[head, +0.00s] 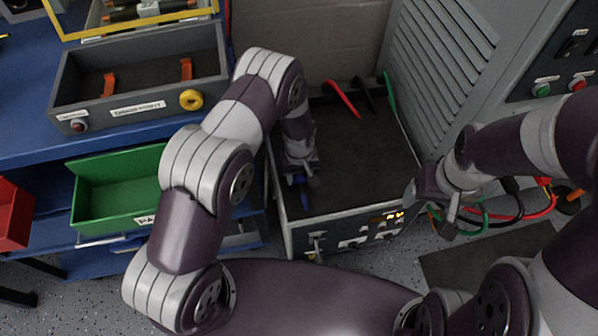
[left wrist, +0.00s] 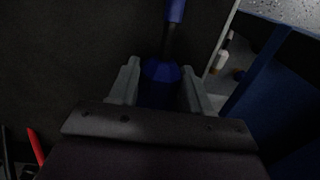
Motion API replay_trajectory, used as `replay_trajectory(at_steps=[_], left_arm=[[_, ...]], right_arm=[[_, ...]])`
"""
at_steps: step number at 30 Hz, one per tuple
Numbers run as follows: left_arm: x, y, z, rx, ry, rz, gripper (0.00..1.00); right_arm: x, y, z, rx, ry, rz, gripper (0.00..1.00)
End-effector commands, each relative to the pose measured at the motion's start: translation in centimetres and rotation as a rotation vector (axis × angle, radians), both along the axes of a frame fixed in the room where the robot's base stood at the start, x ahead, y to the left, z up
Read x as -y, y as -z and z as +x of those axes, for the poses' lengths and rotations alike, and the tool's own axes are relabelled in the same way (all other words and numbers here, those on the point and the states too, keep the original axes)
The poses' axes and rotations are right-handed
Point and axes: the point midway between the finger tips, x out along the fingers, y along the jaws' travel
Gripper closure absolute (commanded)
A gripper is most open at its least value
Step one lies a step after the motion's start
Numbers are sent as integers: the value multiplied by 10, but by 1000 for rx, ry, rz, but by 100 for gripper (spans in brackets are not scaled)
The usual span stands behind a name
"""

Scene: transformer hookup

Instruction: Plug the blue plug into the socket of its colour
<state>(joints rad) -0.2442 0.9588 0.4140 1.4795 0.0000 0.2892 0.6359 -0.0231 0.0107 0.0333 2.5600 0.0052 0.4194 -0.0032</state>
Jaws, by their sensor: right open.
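The blue plug (head: 304,197) shows just below my left gripper (head: 301,176), over the left part of the dark-topped grey box. In the left wrist view the blue plug body (left wrist: 161,74) sits between the two fingers of my left gripper (left wrist: 161,92), which appear to touch it on both sides. A dark stem leads from it to another blue piece (left wrist: 175,10) at the top of that view. My right gripper (head: 436,205) is open and empty, at the right of the box. I cannot make out a blue socket in either view.
The grey box (head: 292,235) has labels and a lit display on its front. Red (head: 342,98), black and green leads stand at its back. A vented grey cabinet (head: 450,70) is behind right. A blue bench with a grey tray (head: 140,108) and green bin (head: 115,190) is left.

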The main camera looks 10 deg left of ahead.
Motion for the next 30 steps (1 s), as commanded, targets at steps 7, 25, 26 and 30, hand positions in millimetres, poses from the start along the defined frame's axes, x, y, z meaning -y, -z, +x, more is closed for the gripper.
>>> replay_trajectory(at_steps=[7, 25, 26, 30], left_arm=[[0, -19, 0, 1, 0, -1, 79], [0, -60, 0, 0, 0, 0, 79], [0, -60, 0, 0, 0, 0, 79], [-4, -74, -1, -1, 14, 0, 79]], right_arm=[[0, -16, 0, 0, 0, 0, 24], [0, -50, 0, 0, 0, 0, 24], [0, -50, 0, 0, 0, 0, 24], [0, -66, 0, -1, 0, 0, 24]])
